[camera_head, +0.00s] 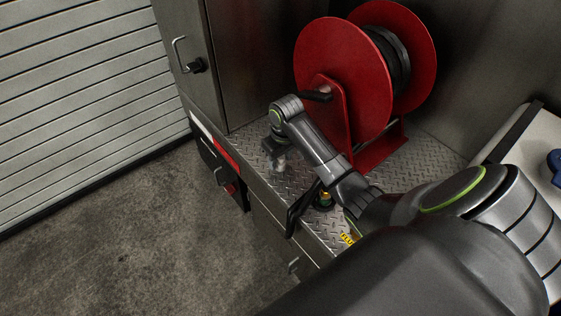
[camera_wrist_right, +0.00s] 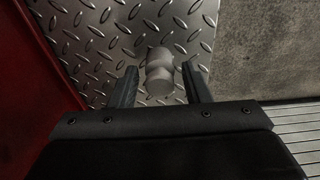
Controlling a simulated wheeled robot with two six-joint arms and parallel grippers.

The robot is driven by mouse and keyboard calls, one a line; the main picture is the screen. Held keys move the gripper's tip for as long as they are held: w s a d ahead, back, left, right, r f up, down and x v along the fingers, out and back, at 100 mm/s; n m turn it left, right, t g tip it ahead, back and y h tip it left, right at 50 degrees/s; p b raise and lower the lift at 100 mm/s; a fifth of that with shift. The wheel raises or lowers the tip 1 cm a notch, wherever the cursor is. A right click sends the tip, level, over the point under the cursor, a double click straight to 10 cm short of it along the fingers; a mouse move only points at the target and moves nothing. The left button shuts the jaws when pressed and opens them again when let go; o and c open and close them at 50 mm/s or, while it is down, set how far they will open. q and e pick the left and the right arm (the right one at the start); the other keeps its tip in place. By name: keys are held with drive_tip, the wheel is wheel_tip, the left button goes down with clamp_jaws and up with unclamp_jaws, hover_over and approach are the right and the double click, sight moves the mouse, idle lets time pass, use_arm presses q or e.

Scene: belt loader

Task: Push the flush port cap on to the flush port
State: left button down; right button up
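My right gripper (camera_head: 274,148) points down over the diamond-plate deck, left of the red hose reel. In the right wrist view, its two fingers (camera_wrist_right: 160,86) stand apart on either side of a small grey stepped cylinder (camera_wrist_right: 159,72), with a narrow gap visible on each side. This grey piece (camera_head: 280,164) also shows just below the gripper in the head view. I cannot tell whether it is the flush port cap or the port. A small green and brass-coloured fitting (camera_head: 325,199) stands on the deck nearer me, partly beside my arm. My left gripper is not in view.
The red hose reel (camera_head: 340,75) stands behind my right arm. A black handle (camera_head: 300,208) and a partly hidden yellow label (camera_head: 348,239) are near the deck's front. A steel cabinet (camera_head: 260,55) rises behind the deck. Concrete floor (camera_head: 130,230) lies open to the left.

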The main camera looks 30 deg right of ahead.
drive_tip(key=c, duration=0.7)
drive_tip(key=shift+c, duration=0.3)
wheel_tip(320, 180, up, 7)
drive_tip(key=shift+w+r+b, duration=0.1)
drive_tip(key=shift+r+b, duration=0.1)
drive_tip(key=shift+b, duration=0.35)
drive_tip(key=shift+r+p, duration=0.7)
drive_tip(key=shift+r, duration=0.05)
drive_tip(key=shift+r+p, duration=0.55)
drive_tip(key=shift+p, duration=0.05)
drive_tip(key=o, duration=0.4)
drive_tip(key=shift+f, duration=0.1)
clamp_jaws()
